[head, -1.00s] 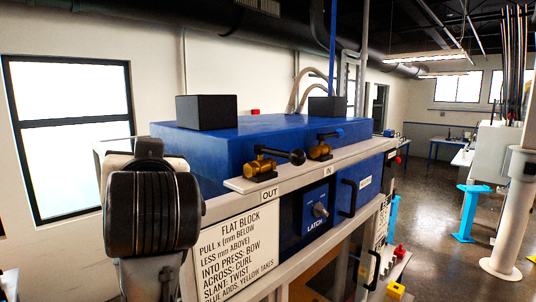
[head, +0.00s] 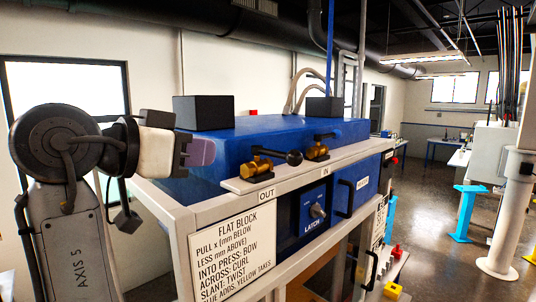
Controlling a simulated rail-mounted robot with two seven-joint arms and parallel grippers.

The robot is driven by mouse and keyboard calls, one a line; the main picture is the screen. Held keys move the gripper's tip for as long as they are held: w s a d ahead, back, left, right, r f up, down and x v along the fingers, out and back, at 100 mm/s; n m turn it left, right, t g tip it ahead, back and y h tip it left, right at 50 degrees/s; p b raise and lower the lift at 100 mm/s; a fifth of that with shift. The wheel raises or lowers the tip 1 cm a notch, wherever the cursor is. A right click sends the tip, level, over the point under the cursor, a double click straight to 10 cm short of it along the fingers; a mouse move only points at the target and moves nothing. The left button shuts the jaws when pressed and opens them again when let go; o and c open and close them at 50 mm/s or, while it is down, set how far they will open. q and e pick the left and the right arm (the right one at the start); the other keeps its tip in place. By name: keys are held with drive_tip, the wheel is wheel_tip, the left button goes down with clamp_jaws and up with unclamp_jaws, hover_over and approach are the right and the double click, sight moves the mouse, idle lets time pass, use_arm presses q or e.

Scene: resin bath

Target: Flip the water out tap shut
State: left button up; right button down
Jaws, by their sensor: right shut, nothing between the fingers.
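The water out tap (head: 256,167) is a brass valve on the pale ledge above the OUT label (head: 266,194). Its lever points right along the ledge and ends in a black ball knob (head: 294,158). My right gripper (head: 205,152), with purple fingers, is left of the tap, in front of the blue bath's left end. It is shut with nothing in it and apart from the tap. My left gripper is not in view.
A second brass tap (head: 317,152) stands just right of the knob, above the IN label. Two black blocks (head: 203,112) sit on the blue bath (head: 270,128). A sign (head: 237,250) and a latch panel (head: 315,211) are below the ledge.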

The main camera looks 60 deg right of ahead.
drive_tip(key=shift+s+a+r+g, duration=0.1)
drive_tip(key=shift+s+a+g, duration=0.05)
drive_tip(key=shift+g, duration=0.15)
approach(277, 155)
drive_tip(key=x, duration=0.7)
drive_tip(key=shift+s+d, duration=0.1)
drive_tip(key=shift+d, duration=0.15)
idle(0.4)
